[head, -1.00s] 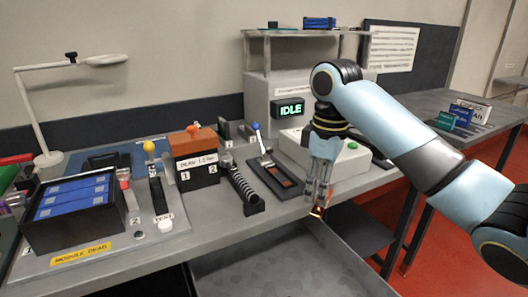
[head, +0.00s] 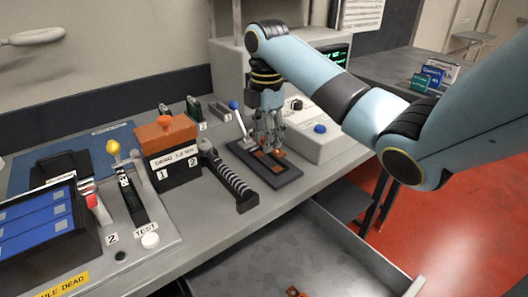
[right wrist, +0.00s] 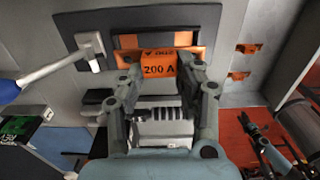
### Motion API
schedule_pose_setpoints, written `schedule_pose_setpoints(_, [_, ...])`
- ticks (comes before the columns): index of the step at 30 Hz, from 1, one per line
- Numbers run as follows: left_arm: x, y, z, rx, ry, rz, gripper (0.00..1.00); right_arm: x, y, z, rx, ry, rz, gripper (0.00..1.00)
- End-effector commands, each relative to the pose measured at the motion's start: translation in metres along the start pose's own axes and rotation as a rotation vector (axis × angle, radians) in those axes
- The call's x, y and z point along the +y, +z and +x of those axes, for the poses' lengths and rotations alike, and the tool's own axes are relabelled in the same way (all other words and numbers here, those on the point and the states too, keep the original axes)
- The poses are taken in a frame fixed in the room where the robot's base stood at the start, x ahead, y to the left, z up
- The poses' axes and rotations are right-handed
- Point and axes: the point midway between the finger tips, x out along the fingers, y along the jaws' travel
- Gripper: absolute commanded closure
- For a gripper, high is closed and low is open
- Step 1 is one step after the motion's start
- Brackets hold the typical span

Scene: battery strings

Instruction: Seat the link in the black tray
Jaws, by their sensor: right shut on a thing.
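My right gripper (head: 268,150) is over the black tray (head: 287,181) on the bench, fingers pointing down. In the right wrist view the gripper (right wrist: 158,80) is shut on an orange link (right wrist: 160,68) marked "200 A". The link appears at the lower part of the black tray (right wrist: 205,18), whose opening shows orange-copper pieces at both sides. I cannot tell whether the link touches the tray. In the head view the fingers hide most of the link. My left gripper is not in view.
A lever with a blue knob (head: 233,105) stands at the tray's left side. A ribbed black part (head: 236,184) lies left of the tray. A grey box with a blue button (head: 320,128) is close on the right. An open drawer (head: 310,245) below holds orange pieces.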

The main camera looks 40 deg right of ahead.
Motion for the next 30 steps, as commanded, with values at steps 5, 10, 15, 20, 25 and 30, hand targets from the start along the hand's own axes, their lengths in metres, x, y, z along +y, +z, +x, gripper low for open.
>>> schedule_pose_setpoints(5, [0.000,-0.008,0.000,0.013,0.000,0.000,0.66,0.006,-0.001,0.011,0.000,-0.003,-0.001,1.00])
schedule_pose_setpoints(10, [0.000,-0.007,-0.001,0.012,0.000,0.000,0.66,0.006,0.000,0.037,0.000,-0.002,0.000,1.00])
schedule_pose_setpoints(15, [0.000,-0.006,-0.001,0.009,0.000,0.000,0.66,0.007,0.000,0.044,-0.002,0.001,-0.001,1.00])
schedule_pose_setpoints(20, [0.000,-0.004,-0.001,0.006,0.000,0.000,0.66,0.006,0.000,0.044,-0.001,0.001,0.000,1.00])
schedule_pose_setpoints(25, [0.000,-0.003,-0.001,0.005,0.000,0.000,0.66,0.006,0.000,0.047,-0.001,0.001,0.000,0.59])
schedule_pose_setpoints(30, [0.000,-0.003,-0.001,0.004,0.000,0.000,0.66,0.006,0.000,0.047,-0.001,0.000,0.000,0.43])
